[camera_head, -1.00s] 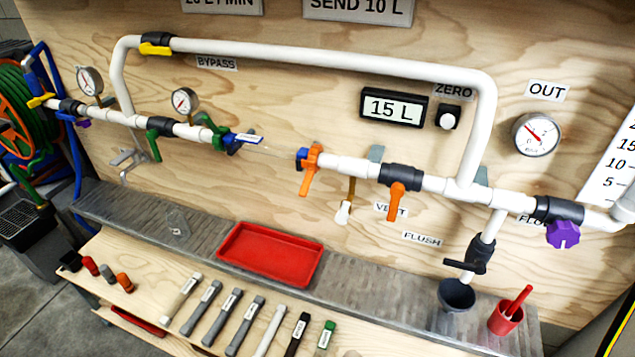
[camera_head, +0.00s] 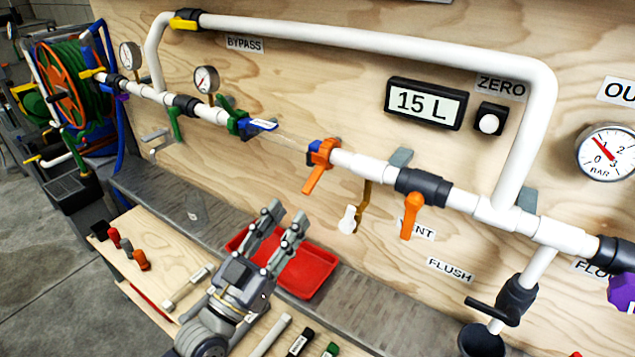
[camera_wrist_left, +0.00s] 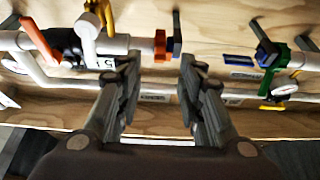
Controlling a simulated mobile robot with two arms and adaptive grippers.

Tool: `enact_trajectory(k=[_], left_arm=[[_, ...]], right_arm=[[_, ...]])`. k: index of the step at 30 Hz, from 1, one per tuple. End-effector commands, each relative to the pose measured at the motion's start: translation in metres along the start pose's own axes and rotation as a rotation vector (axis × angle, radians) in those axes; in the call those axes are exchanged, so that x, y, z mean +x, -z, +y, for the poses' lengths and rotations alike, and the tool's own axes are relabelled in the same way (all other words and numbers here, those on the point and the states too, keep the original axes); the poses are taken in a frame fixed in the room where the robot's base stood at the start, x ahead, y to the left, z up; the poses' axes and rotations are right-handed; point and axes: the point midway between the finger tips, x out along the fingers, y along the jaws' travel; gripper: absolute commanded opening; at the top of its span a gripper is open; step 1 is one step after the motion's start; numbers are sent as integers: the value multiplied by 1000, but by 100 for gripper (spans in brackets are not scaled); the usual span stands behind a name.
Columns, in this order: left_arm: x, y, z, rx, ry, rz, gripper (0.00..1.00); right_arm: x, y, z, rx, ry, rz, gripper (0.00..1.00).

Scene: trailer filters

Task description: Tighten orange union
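The orange union (camera_head: 321,160) sits on the white pipe at the middle of the head view, with a blue part on its left end and an orange handle hanging below it. My left gripper (camera_head: 284,222) is open and empty, below and in front of the pipe, apart from the union. My right gripper is not in view.
A red tray (camera_head: 312,272) lies on the grey shelf behind my left gripper. Labelled cartridges lie on the bench below. An orange-handled black valve (camera_head: 422,187) stands right of the union.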

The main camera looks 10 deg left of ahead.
Motion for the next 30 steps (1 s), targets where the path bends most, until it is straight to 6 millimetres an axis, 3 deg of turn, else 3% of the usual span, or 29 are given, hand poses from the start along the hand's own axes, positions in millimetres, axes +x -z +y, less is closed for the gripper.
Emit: enact_trajectory(k=[9,15,28,29,30], left_arm=[[58,2,0,-1,1,1,35],[85,1,0,-1,2,-1,35],[96,-1,0,0,1,-3,35],[96,-1,0,0,1,-2,33],[96,-1,0,0,1,-2,24]], right_arm=[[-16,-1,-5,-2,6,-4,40],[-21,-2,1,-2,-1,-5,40],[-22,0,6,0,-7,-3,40],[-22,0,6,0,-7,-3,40],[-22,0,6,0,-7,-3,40]])
